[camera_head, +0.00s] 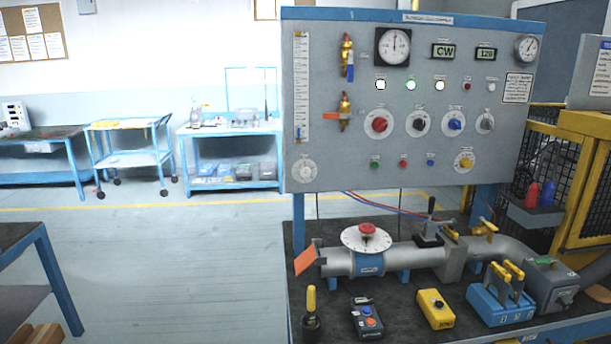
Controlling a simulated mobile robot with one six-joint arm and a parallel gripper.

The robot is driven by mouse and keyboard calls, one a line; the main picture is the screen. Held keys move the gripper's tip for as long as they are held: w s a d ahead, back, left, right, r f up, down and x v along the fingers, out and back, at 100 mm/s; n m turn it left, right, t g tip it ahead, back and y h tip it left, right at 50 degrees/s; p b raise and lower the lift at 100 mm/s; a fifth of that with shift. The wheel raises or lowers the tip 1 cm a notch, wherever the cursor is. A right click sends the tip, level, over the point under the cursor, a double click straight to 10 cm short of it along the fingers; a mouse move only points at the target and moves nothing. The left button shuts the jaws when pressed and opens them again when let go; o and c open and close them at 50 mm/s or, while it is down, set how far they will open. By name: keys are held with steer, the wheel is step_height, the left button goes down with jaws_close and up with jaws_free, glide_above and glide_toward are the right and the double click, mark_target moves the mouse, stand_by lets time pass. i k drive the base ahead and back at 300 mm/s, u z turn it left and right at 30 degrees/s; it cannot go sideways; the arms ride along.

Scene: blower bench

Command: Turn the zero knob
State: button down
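The grey blower panel (340,60) stands upright at the right of the head view and carries several round knobs. A pale knob (305,170) sits at its lower left, below a vertical scale gauge (302,88). A red knob (380,125), a dark knob (419,124), a blue knob (455,124) and a grey knob (485,123) form a row on white dials. A yellow knob (464,162) is below them. The labels are too small to read, so I cannot tell for certain which is the zero knob. My gripper is not in view.
On the bench (395,300) below the panel lie a grey pipe (400,258) with a red-knobbed dial (367,238), a yellow button box (435,309) and a blue block (500,303). A yellow cage (580,180) stands at right.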

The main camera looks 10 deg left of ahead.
mark_target(304, 171)
steer(key=u, duration=0.45)
steer(key=k, duration=1.35)
steer(key=u, duration=1.2)
steer(key=i, duration=0.75)
steer(key=u, duration=0.35)
steer(key=i, duration=1.15)
steer(key=z, duration=0.25)
